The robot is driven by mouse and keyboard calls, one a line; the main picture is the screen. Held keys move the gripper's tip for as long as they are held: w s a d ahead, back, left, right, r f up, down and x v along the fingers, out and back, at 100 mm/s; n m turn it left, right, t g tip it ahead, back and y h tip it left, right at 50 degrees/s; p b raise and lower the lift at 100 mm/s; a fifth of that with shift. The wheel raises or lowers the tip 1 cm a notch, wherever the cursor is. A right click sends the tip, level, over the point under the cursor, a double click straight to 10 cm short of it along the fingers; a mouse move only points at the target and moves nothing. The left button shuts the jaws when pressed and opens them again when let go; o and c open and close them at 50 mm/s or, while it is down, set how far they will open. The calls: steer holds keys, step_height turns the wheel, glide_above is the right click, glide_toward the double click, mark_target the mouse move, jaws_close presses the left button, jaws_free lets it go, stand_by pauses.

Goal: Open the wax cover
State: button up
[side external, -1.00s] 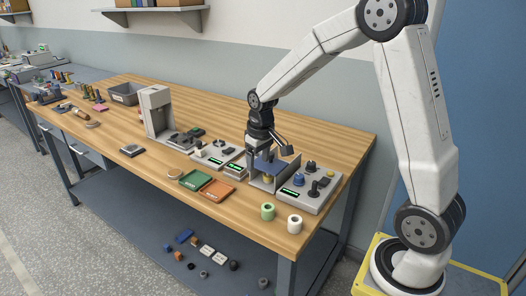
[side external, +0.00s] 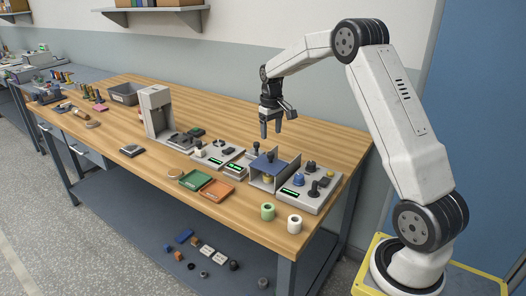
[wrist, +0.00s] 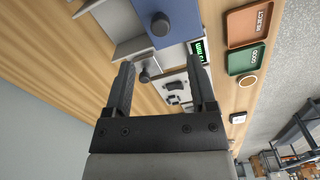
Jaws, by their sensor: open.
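The wax cover appears to be the blue plate (side external: 262,165) with a dark knob, lying across a grey walled holder (side external: 287,174) on the right half of the bench. It also shows in the wrist view as a blue panel (wrist: 178,22) with a round black knob (wrist: 160,24). A yellowish piece (side external: 268,179) shows below the plate's front edge. My gripper (side external: 271,129) is open and empty, above and behind the cover and clear of it. In the wrist view, the open fingers (wrist: 161,66) point towards the devices, with the blue panel beyond them.
A grey control box (side external: 311,188) with knobs stands right of the holder, and another box (side external: 217,155) stands left. Green (side external: 195,180) and orange (side external: 215,191) trays and two rolls lie in front. A tall grey device (side external: 157,112) stands farther left. The bench behind is clear.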

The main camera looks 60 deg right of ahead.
mark_target(271, 152)
steer(key=shift+f, duration=3.85)
jaws_close()
